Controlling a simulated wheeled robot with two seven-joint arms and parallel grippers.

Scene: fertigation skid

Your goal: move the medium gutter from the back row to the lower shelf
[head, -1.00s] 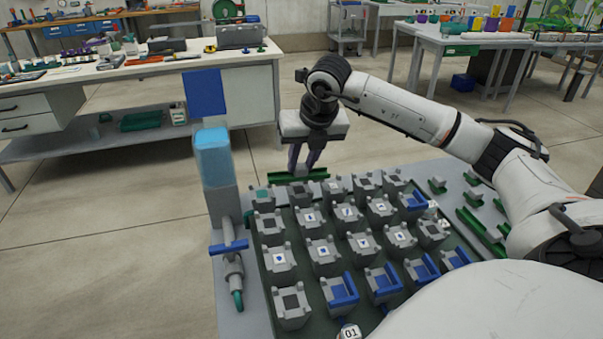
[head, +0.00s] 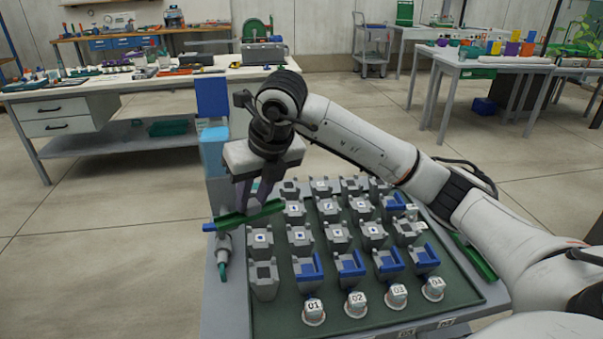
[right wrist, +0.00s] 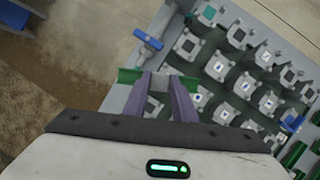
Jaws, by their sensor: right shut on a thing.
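My right gripper (head: 254,203) is shut on a green gutter (head: 268,209) and holds it by its middle above the far left corner of the skid board. In the right wrist view the gutter (right wrist: 128,77) lies across the two purple fingers, its ends sticking out on both sides. Its middle is partly hidden by the fingers. Another green gutter (head: 478,262) lies at the right edge of the board, partly hidden by my right arm. My left gripper is not in view.
The board (head: 465,296) carries rows of grey holders, several with blue pieces, and numbered caps in front. A blue-handled valve (right wrist: 147,39) and a clear blue-topped column (head: 213,150) stand at its left.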

